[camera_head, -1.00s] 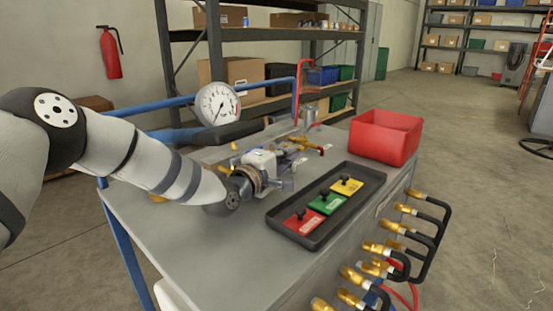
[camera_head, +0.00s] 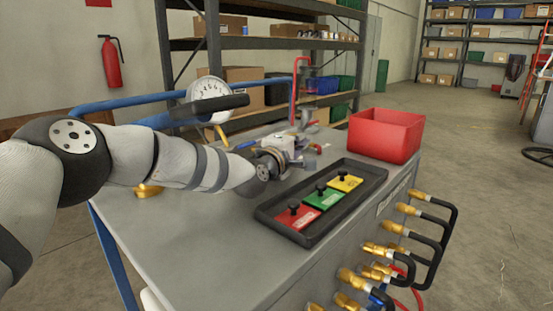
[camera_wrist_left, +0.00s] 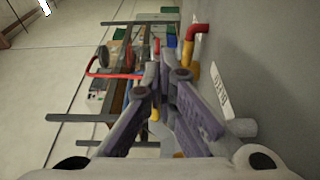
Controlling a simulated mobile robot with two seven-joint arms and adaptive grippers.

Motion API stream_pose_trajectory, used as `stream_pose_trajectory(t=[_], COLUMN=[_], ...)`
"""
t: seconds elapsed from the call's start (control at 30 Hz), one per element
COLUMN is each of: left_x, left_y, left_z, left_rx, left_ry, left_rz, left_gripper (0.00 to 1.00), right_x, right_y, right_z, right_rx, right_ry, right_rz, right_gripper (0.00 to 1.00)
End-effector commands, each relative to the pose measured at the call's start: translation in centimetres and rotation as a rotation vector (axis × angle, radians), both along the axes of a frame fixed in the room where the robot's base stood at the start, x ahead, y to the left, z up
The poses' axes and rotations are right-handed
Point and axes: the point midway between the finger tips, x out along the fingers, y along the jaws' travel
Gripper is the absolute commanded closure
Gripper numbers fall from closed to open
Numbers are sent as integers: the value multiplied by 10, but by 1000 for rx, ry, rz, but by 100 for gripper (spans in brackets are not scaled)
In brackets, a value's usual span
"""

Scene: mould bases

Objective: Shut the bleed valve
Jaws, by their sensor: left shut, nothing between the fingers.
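My left gripper (camera_head: 304,151) reaches over the grey bench from the left. Its fingers are shut and empty. They also show in the left wrist view (camera_wrist_left: 165,70), pointing away from the camera. In that view a red lever (camera_wrist_left: 197,31) on a brass body (camera_wrist_left: 190,70) stands just beyond and to the right of the fingertips, beside a white label (camera_wrist_left: 228,90). I cannot tell whether they touch. In the head view a small red part (camera_head: 316,148) shows by the fingertips; the gripper hides much of that area. Which fitting is the bleed valve is not clear. My right gripper is out of view.
A black tray (camera_head: 262,213) with red, green and yellow tagged pieces lies in front of the gripper. A red bin (camera_head: 385,136) stands behind it. Brass hose fittings line the bench's front side.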

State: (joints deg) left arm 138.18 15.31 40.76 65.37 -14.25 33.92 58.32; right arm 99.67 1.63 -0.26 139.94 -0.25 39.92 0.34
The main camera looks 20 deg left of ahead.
Motion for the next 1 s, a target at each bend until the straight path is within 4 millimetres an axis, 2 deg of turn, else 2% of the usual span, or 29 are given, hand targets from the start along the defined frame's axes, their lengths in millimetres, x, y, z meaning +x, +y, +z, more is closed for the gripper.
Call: stream_pose_trajectory(t=[0.23, 0.5, 1.0], left_x=[16, 27, 33], left_y=[5, 10, 13], left_z=[-1, 0, 1], left_rx=[-1, 0, 0], left_ry=[-1, -1, -1], left_rz=[3, 139, 136], left_gripper=[100, 100, 100], right_x=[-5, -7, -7], right_y=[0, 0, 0], right_z=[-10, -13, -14], right_rx=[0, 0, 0], right_ry=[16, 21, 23], right_rz=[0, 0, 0], right_gripper=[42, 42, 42])
